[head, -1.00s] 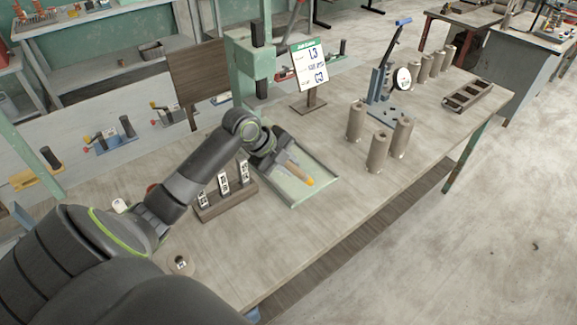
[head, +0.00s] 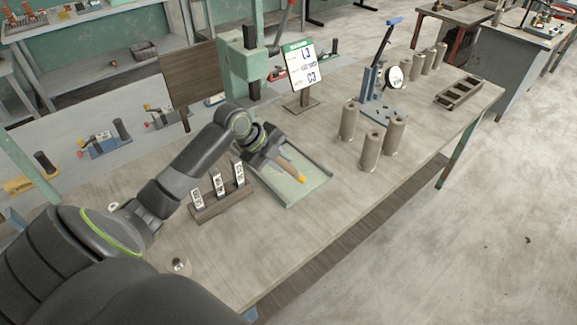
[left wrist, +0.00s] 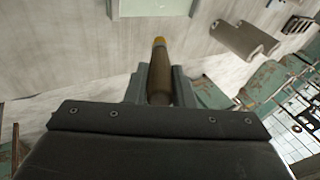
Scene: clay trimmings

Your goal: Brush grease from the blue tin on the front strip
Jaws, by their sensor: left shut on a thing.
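My left gripper (head: 266,150) is shut on a brush-like tool with a brown body and an orange-yellow end (head: 299,177). The tool slants over the pale green tray (head: 313,192) on the workbench. I cannot tell whether its end touches the tray. In the left wrist view the tool (left wrist: 159,75) sticks out between the fingers of my gripper (left wrist: 160,88), with its yellow end away from me. A pale green edge shows beyond it. I cannot make out a blue tin or a front strip for certain. My right gripper is not in view.
A rack with labelled cards (head: 222,204) stands close left of the tray. Several brown cylinders (head: 371,150) and a blue clamp stand (head: 374,87) are to the right. A sign (head: 301,66) and a green press (head: 247,67) are behind. The bench's front right is clear.

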